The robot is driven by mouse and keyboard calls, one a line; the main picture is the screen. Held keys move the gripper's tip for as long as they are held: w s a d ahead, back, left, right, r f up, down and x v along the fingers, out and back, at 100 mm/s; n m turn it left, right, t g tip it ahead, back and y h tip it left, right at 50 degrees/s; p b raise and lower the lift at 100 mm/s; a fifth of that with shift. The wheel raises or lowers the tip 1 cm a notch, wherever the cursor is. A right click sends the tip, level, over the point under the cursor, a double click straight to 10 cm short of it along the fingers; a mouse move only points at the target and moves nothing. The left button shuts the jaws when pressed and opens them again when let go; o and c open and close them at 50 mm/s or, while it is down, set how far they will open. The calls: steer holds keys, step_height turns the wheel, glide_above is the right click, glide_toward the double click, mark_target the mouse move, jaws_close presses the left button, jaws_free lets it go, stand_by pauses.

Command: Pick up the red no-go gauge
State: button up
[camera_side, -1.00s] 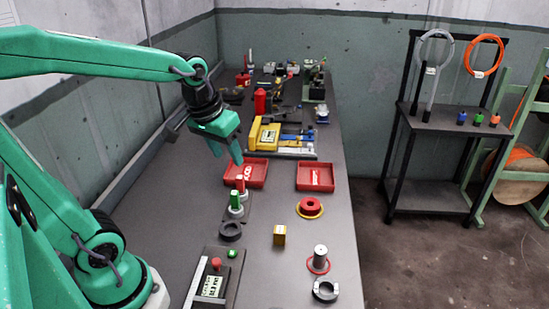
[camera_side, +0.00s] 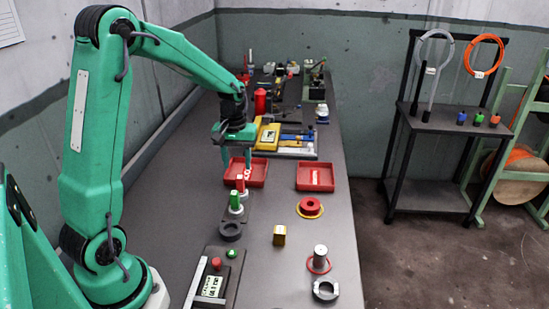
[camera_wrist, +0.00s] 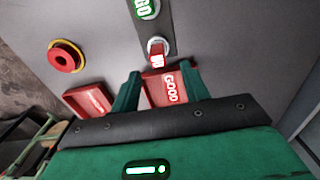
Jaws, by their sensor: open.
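The red no-go gauge (camera_side: 240,184) stands upright in a light round holder, just behind the green go gauge (camera_side: 235,200). In the wrist view, the red gauge (camera_wrist: 157,60) shows just past the gap between my fingertips. My gripper (camera_side: 236,164) points down, open and empty, close above the red gauge in the side view. Both green fingers of my gripper (camera_wrist: 159,70) show in the wrist view, spread apart. I cannot tell whether a finger touches the gauge. The green gauge (camera_wrist: 145,8) is cut off at the wrist view's top edge.
A red tray (camera_side: 262,181) lies right behind the gauges, and another red tray (camera_side: 329,188) is to its right. A dark ring (camera_side: 230,231) lies in front of the gauges.

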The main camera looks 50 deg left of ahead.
mark_target(240, 176)
steer(key=shift+a+f, duration=0.15)
steer(key=shift+f, duration=1.35)
steer(key=shift+f, duration=0.1)
steer(key=shift+w+d+f, duration=0.1)
steer(key=shift+d+f, duration=0.05)
steer(key=shift+f, duration=1.1)
steer(key=shift+d+f, duration=0.1)
steer(key=shift+f, duration=1.15)
steer(key=c, duration=0.9)
steer(key=shift+c, duration=0.2)
steer(key=shift+r, duration=0.15)
